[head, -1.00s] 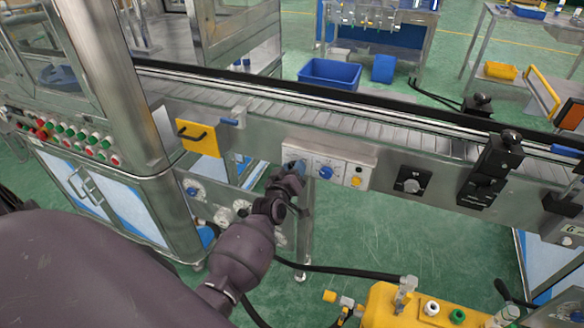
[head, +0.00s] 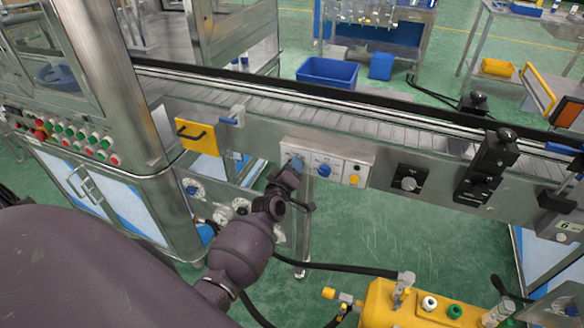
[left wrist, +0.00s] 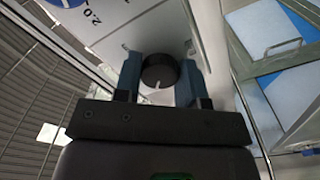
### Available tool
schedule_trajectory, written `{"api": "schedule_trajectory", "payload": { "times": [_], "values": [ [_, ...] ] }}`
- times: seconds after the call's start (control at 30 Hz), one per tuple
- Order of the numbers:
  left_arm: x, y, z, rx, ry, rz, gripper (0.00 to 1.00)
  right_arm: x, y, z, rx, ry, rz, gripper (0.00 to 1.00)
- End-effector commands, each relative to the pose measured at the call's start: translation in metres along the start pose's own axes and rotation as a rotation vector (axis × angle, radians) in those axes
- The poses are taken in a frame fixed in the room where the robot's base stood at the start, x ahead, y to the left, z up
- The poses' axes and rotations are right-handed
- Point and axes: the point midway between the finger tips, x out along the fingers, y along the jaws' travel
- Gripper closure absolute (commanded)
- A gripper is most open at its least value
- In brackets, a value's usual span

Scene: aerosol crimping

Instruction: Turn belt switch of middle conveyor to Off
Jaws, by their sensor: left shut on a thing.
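The middle conveyor's white control panel (head: 337,164) is on the near side of the belt frame. My left gripper (head: 294,164) is at the panel's left end, its fingers hiding what they hold in the head view. In the left wrist view, the fingers (left wrist: 160,80) stand on both sides of a round black switch knob (left wrist: 158,71) with a white mark on its lower side and are shut on it. The label by the knob is not readable. A blue dial (head: 323,171) and a yellow button (head: 354,180) sit to the right. My right gripper is not in view.
The conveyor belt (head: 370,118) runs above the panel. A yellow plate with a black handle (head: 197,137) is to the left, and a black rotary switch (head: 409,183) is to the right. A yellow machine (head: 420,305) stands at lower right.

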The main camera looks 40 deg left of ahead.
Motion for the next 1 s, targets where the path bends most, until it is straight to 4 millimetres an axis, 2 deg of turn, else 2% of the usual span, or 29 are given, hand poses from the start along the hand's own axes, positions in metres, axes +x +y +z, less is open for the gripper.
{"api": "schedule_trajectory", "payload": {
  "times": [0.13,0.17,0.3,0.67,0.83,1.0],
  "values": [
    [0.0,0.0,-0.001,-0.002,0.001,0.0,0.86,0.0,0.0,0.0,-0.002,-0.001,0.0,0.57],
    [0.0,0.0,-0.001,-0.002,0.001,0.0,0.58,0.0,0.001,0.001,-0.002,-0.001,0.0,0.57],
    [0.0,0.0,-0.001,-0.001,0.001,0.0,0.37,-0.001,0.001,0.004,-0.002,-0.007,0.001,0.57],
    [-0.004,0.0,0.0,0.0,0.0,0.0,0.37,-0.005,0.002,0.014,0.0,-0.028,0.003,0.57],
    [-0.023,0.0,0.0,0.0,-0.001,-0.001,0.37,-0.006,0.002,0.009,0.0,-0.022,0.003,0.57],
    [-0.052,-0.001,0.0,-0.001,0.0,-0.002,0.37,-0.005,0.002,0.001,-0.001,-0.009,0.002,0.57]
  ]
}}
